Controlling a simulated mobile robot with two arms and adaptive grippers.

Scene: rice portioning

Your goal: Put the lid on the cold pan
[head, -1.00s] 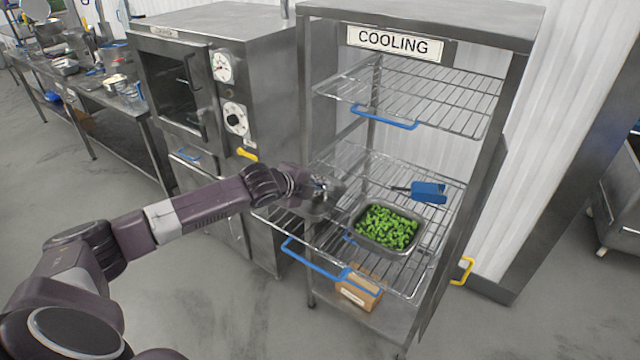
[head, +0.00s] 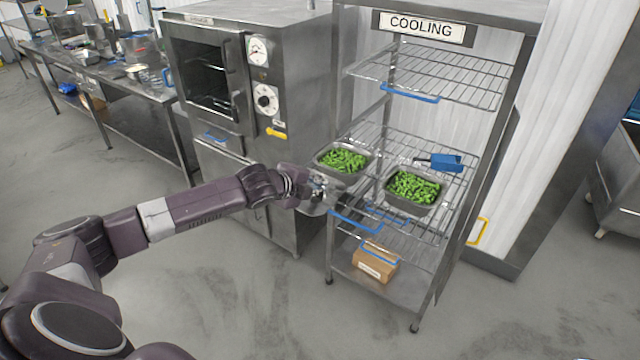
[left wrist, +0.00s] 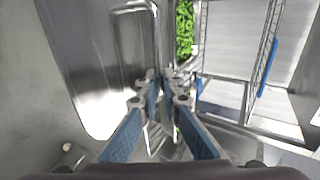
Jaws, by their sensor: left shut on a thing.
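My left gripper (head: 317,186) is shut on a grey metal lid (head: 316,209), held tilted at the left front of the cooling rack. In the left wrist view the shiny, round-cornered lid (left wrist: 112,70) fills the left side, beside the fingers (left wrist: 168,88). Two metal pans of green vegetables sit side by side on the rack's middle shelf: the left pan (head: 324,171) and the right pan (head: 412,208). Both are uncovered. The lid is apart from the right pan; its gap to the left pan is unclear. My right gripper is not in view.
The cooling rack (head: 384,241) has wire shelves with blue handles. A blue tool (head: 446,162) lies behind the right pan. A cardboard box (head: 375,262) is on the bottom shelf. A steel oven (head: 300,60) stands close on the left. The floor in front is clear.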

